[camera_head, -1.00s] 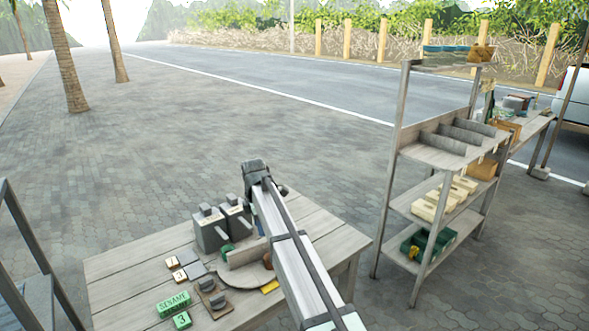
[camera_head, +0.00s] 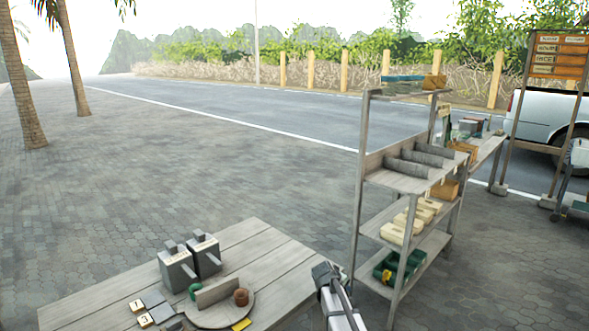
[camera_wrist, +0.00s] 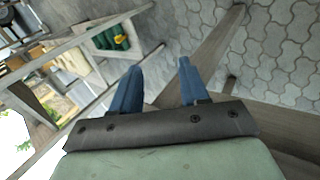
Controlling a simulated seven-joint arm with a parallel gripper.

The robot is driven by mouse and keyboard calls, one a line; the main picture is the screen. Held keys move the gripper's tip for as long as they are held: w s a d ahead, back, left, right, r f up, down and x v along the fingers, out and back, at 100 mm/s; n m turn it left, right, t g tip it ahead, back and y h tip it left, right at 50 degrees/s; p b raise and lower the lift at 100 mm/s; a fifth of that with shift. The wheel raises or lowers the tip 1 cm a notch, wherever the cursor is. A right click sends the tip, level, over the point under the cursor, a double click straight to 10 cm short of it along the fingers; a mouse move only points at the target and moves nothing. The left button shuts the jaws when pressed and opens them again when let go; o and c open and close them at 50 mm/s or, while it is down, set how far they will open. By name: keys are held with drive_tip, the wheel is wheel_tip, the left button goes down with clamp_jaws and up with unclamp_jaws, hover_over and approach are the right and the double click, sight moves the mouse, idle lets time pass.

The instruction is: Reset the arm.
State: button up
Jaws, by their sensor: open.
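My arm (camera_head: 341,308) shows at the bottom of the head view, beside the right edge of the wooden table (camera_head: 262,240). In the wrist view my gripper (camera_wrist: 158,72) has two blue fingers set apart, with nothing between them. Its fingertips are not clear in the head view. Paving and part of a wooden frame lie beyond the fingers in the wrist view.
On the table stand two grey boxes with handles (camera_head: 177,269), a round board (camera_head: 220,312) with a small brown pot (camera_head: 241,297), and numbered tiles (camera_head: 137,306). A shelf rack (camera_head: 370,228) stands right of the table, with a green crate (camera_head: 392,268) low down. Open paving lies behind the table.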

drive_tip(key=s+d+f+m+g+y, duration=0.2)
drive_tip(key=s+f+m+g, duration=0.3)
drive_tip(key=s+f, duration=2.05)
drive_tip(key=s+a+f+m+g+y, duration=0.1)
drive_tip(key=s+f+g, duration=0.1)
drive_tip(key=s, duration=1.5)
drive_tip(key=s+f+m+g+y, duration=0.1)
drive_tip(key=s+g, duration=0.4)
drive_tip(key=s, duration=1.1)
wheel_tip(320, 180, down, 3)
drive_tip(key=shift+s+a+r+m+y, duration=0.15)
drive_tip(key=shift+s+a+m+y, duration=0.25)
drive_tip(key=shift+m, duration=0.2)
